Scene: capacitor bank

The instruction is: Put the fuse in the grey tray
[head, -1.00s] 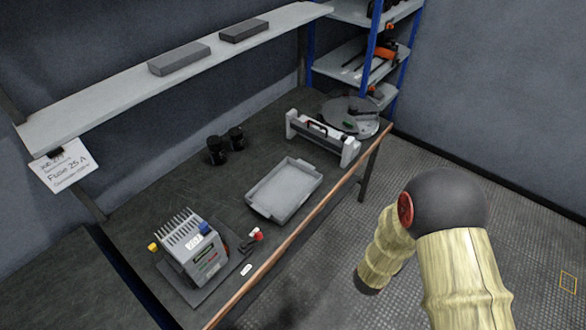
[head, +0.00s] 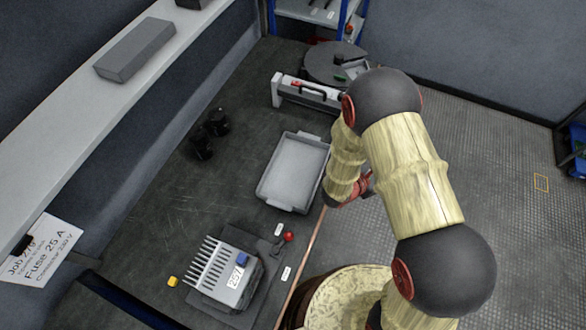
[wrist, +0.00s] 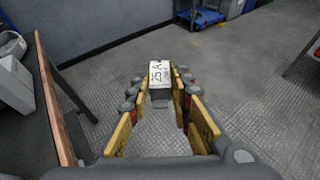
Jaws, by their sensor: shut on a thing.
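The fuse (wrist: 159,73) is a pale block marked "25 A" in the wrist view. My gripper (wrist: 160,90) is shut on it, with the yellow and red fingers on either side. Floor shows below and beyond it, to the right of the bench edge. The grey tray (head: 292,170) is an empty, shallow rectangle on the bench in the head view. My arm's end is just right of the tray there; the fuse is hidden and the fingers barely show.
A finned device marked 257 (head: 225,278) stands at the bench's near end. Black cylinders (head: 208,138) stand left of the tray. A white-ended holder (head: 305,92) and round grey disc (head: 335,62) are behind it. A shelf (head: 75,125) overhangs the bench's left side.

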